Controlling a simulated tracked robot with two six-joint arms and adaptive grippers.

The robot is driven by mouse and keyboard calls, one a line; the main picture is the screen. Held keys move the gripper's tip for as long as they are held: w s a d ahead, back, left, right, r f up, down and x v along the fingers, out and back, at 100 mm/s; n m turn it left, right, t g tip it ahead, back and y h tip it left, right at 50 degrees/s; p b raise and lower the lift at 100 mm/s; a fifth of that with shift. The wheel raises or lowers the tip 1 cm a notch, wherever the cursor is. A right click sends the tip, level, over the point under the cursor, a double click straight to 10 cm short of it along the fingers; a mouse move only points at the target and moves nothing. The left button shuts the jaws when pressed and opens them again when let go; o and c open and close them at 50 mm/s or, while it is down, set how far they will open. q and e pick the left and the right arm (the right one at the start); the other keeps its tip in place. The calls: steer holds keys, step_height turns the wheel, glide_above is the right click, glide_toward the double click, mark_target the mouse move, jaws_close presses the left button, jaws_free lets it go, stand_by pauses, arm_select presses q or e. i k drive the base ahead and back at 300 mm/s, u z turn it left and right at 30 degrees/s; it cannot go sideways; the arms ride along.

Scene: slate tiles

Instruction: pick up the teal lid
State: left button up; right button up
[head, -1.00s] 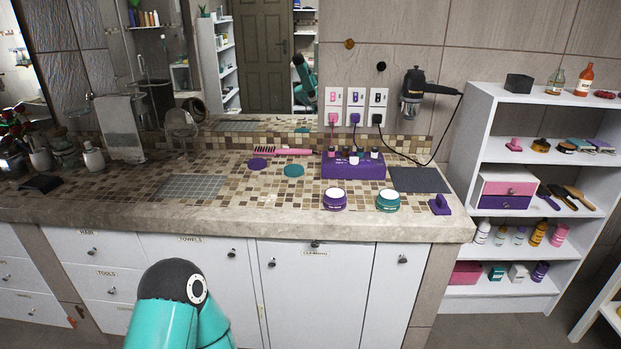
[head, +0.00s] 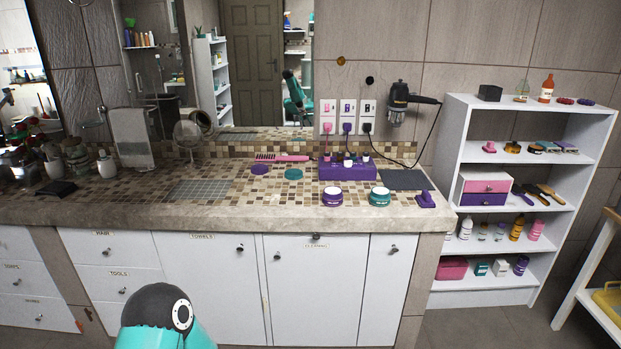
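The teal lid (head: 293,174) is a flat round disc lying on the mosaic-tiled counter top (head: 240,215), below the pink comb. A purple lid (head: 259,169) lies just left of it. A teal jar (head: 379,197) and a purple jar (head: 332,197), both with pale tops, stand near the counter's front edge to the right. A teal part of my arm shows at the bottom, in front of the cabinets and well short of the lid. Neither of my grippers shows in the view.
A purple holder (head: 346,173) with small bottles stands right of the lid, and a pink comb (head: 280,157) lies behind. A dark grey mat (head: 403,180) and a grey tile mat (head: 199,190) lie on the counter. A white shelf (head: 452,160) stands at right.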

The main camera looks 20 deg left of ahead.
mark_target(292, 173)
steer(key=u, duration=0.15)
steer(key=i, duration=0.9)
